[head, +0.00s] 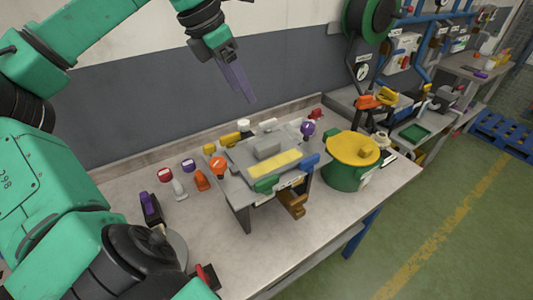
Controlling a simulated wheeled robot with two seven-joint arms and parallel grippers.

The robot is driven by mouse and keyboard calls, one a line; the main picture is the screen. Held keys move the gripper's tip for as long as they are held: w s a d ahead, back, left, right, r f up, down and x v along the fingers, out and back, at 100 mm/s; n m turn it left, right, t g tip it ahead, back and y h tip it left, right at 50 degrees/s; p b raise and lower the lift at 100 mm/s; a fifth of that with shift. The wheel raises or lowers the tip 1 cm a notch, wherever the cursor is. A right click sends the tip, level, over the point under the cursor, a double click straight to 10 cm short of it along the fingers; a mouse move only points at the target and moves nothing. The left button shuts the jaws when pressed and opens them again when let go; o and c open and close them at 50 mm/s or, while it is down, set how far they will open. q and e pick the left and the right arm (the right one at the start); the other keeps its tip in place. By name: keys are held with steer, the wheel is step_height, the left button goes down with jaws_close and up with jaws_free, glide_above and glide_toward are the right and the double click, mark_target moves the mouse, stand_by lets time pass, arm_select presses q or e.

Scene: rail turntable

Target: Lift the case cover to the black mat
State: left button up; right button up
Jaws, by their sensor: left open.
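My left gripper (246,99), with purple fingers pointing down, hangs in front of the grey wall band, high above the table. It is open and nothing shows between its fingers. A grey plate with a raised block (266,147) and a yellow strip lies on a grey stand at the table's middle. To its right is a round green container (345,177) with a yellow lid (352,148) and knob on top. I cannot tell for sure which of these is the case cover. I cannot make out a black mat. My right gripper is not in view.
Several small coloured knobs and handles stand around the plate, among them an orange one (202,181) and a purple one (307,129). A black and purple item (150,208) stands at the left. A green reel (370,18) hangs behind.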

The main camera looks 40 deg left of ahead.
arm_select(q)
step_height(320, 180, down, 4)
steer(key=s+d+b, duration=0.1)
steer(key=b, duration=0.2)
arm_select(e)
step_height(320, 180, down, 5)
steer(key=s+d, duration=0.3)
arm_select(q)
steer(key=p, duration=0.2)
glide_toward(265, 144)
steer(key=x, duration=0.5)
steer(key=shift+s, duration=0.1)
steer(key=p+x, duration=0.3)
steer(key=x, duration=0.2)
steer(key=shift+w+p, duration=0.2)
steer(key=shift+p, duration=0.2)
steer(key=shift+f, duration=0.2)
jaws_close()
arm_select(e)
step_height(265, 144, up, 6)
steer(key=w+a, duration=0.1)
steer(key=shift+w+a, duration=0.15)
